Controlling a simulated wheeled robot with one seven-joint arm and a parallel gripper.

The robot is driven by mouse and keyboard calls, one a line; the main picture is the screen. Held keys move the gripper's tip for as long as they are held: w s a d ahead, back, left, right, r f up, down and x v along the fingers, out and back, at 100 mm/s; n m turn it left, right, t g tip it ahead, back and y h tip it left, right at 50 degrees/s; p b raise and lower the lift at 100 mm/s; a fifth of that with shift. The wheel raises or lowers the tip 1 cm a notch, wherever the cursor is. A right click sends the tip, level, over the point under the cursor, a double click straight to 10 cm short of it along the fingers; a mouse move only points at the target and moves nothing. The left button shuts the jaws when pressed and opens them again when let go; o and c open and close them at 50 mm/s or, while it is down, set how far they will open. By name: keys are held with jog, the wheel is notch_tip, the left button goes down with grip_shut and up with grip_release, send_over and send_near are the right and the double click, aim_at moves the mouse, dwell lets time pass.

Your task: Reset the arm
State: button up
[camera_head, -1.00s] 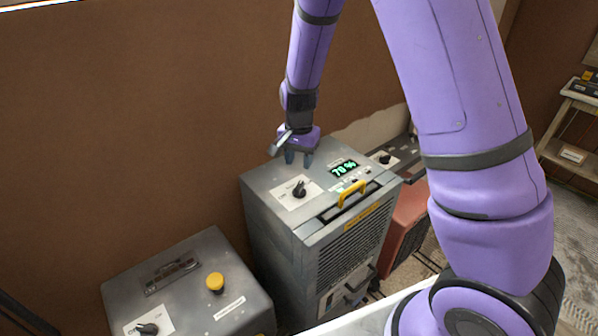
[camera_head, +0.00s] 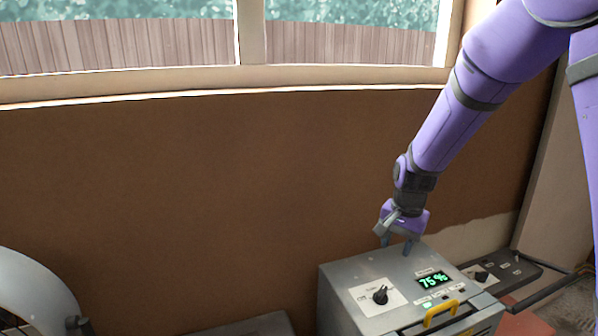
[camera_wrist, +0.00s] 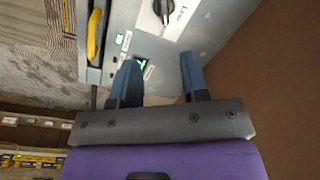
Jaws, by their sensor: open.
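My arm (camera_head: 445,130) reaches in from the upper right, bent down towards a grey machine (camera_head: 340,290). My gripper (camera_head: 396,244) points down at the back edge of the machine's top, close to it; I cannot tell whether it touches. In the wrist view my gripper (camera_wrist: 160,80) has its two blue-grey fingers apart with nothing between them. Beyond them show the machine's top panel, a black knob (camera_wrist: 165,8) and a yellow handle (camera_wrist: 95,35).
A brown wall (camera_head: 180,200) stands close behind the machine, with a window (camera_head: 330,40) above it. A dark control panel (camera_head: 490,272) lies right of the machine. A grey rounded thing (camera_head: 30,290) is at the lower left. The air left of my gripper is clear.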

jog(key=s+d+r+n+t, duration=0.2)
jog(key=s+d+r+n, duration=0.1)
jog(key=s+r, duration=0.7)
jog(key=s+d+r+n+t, duration=0.2)
jog(key=s+r, duration=0.9)
jog(key=s, duration=0.6)
jog(key=d+n, duration=0.1)
jog(key=n, duration=0.1)
jog(key=shift+n+t+h, duration=0.3)
